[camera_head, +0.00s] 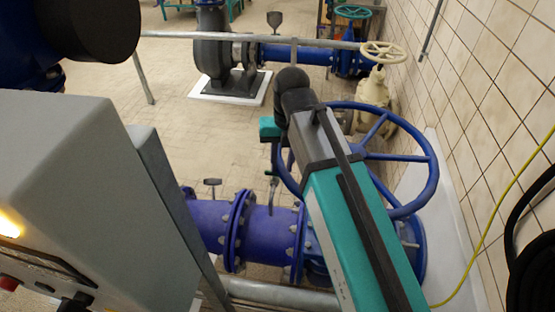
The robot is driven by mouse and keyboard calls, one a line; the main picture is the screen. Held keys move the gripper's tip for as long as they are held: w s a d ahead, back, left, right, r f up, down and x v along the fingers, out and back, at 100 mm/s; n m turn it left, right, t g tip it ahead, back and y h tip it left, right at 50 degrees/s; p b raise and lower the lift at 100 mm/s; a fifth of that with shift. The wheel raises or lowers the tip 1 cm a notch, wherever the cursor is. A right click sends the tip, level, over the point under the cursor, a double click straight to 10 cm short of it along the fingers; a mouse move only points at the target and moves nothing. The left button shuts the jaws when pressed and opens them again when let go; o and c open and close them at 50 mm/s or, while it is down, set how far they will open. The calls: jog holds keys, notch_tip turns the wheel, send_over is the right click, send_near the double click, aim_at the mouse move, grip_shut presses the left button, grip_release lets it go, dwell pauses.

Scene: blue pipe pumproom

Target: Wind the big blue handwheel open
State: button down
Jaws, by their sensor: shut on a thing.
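The big blue handwheel (422,157) stands right of centre, a spoked ring above a blue flanged pipe (268,228). My arm, teal and grey, reaches across the wheel from the bottom and hides part of its rim, spokes and hub. My gripper (272,130) shows only in part, as a teal piece at the left side of the wheel near its rim. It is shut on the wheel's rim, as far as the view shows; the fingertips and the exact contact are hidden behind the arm.
A grey box (80,180) with a lit lamp fills the left. A metal rail (250,40) crosses behind. A cream valve with a small handwheel (383,52) stands near the tiled wall (490,80). A yellow cable (500,200) and black hose (530,240) hang at right.

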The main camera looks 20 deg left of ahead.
jog(key=shift+s+d+f, duration=0.25)
jog(key=shift+s+f, duration=0.1)
jog(key=shift+s, duration=0.25)
jog(key=c, duration=1.6)
grip_release()
jog(key=shift+s, duration=0.1)
jog(key=shift+o, duration=0.6)
jog(key=shift+s+d+r, duration=0.1)
jog(key=shift+s+r, duration=0.05)
jog(key=shift+r, duration=0.05)
jog(key=shift+w, duration=0.2)
jog(key=shift+r, duration=0.1)
jog(key=shift+r, duration=0.1)
jog(key=shift+w+r, duration=0.2)
jog(key=shift+r, duration=0.45)
notch_tip(320, 180, up, 12)
jog(key=shift+d+p, duration=0.3)
jog(key=shift+p, duration=0.15)
